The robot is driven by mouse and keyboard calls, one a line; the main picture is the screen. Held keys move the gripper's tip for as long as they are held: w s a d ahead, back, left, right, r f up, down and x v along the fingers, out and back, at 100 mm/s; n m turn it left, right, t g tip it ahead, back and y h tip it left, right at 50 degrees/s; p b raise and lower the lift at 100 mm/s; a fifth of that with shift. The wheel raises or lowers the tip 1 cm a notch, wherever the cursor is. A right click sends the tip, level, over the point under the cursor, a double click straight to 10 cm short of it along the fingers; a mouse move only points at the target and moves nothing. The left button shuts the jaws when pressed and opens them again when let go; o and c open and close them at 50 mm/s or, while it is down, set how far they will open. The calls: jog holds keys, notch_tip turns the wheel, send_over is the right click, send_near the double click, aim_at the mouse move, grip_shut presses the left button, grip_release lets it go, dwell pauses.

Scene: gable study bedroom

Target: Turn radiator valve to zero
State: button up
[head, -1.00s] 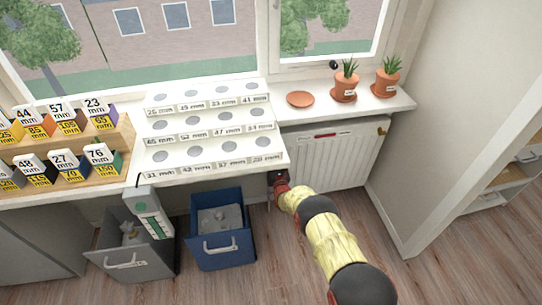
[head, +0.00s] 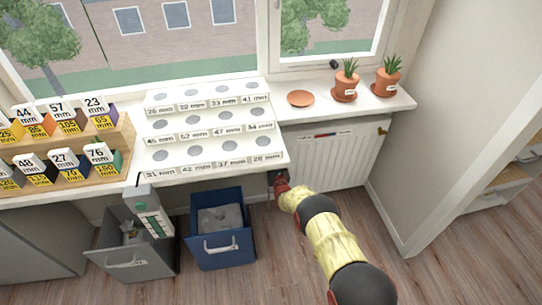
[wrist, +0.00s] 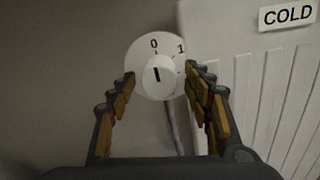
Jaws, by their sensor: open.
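The radiator valve (wrist: 159,76) is a white round knob on a larger white dial in the wrist view. The dial (wrist: 140,52) carries a 0 at the top and a 1 to its right. The knob's black mark points up, roughly toward the 0. My gripper (wrist: 158,88) is open, with its fingers on either side of the knob; I cannot tell whether they touch it. In the head view my gripper (head: 277,178) is beside the left end of the white radiator (head: 325,165), below the sill. The valve is hidden there.
A COLD label (wrist: 287,14) is on the radiator. A blue bin (head: 222,250) and a grey bin (head: 125,258) stand left of my arm. Potted plants (head: 345,88) stand on the sill above. The floor at right is clear.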

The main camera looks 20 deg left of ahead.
jog(key=shift+d, duration=0.1)
jog(key=v, duration=1.2)
jog(key=shift+f, duration=0.1)
dwell(0.3)
